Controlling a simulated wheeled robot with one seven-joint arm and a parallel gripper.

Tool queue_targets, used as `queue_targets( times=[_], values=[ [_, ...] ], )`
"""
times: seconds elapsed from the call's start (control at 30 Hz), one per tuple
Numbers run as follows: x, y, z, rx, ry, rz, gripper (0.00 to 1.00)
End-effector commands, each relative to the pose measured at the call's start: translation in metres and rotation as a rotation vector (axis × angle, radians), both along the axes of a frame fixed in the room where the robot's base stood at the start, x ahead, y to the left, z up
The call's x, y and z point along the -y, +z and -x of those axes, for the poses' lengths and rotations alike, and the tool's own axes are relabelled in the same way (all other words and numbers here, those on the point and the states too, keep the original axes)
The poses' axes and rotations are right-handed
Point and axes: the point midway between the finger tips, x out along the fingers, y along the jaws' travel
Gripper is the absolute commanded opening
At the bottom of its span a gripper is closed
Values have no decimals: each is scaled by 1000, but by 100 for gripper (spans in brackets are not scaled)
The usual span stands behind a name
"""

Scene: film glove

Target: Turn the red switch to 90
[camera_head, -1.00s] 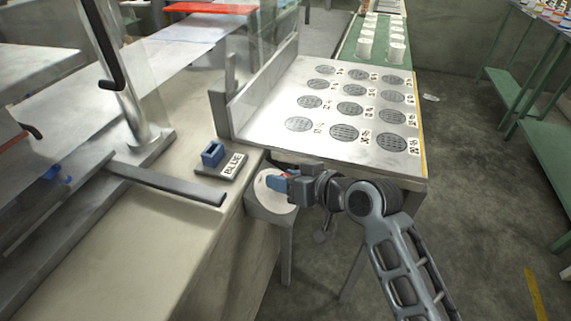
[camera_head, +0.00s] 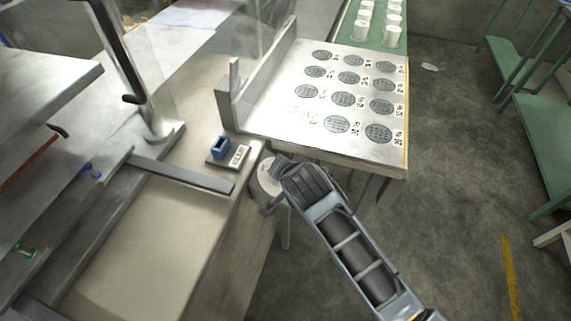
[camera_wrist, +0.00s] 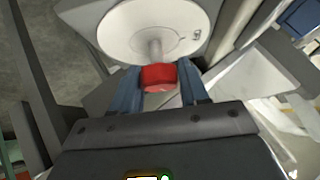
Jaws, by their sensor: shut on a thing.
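The red switch (camera_wrist: 159,77) is a red knob on a short grey stem, in front of a round white dial plate (camera_wrist: 118,38) in the wrist view. My gripper (camera_wrist: 160,80) has its two blue-grey fingers closed on either side of the red knob. In the head view the white dial plate (camera_head: 267,177) shows at the machine's side. My arm hides the knob there, and my gripper is mostly covered by the wrist link. Dark marks lie on the right of the dial plate in the wrist view, too small to read.
A blue switch (camera_head: 220,148) on a plate labelled BLUE (camera_head: 239,156) stands near the dial on the beige bench (camera_head: 165,235). A light panel (camera_head: 285,92) with dark round grilles lies behind. White cups (camera_head: 389,36) stand on a green surface. The floor at right is mostly clear.

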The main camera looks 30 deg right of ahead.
Motion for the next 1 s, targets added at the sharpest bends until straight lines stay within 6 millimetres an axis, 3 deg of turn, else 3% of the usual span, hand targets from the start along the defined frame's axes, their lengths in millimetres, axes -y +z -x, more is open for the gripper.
queue_targets(
  times=[0.4,0.97,1.0],
  values=[
    [0,-1,0,-67,-171,-75,14],
    [0,-2,1,-79,-196,-86,14],
    [0,-2,1,-79,-196,-86,46]
  ],
)
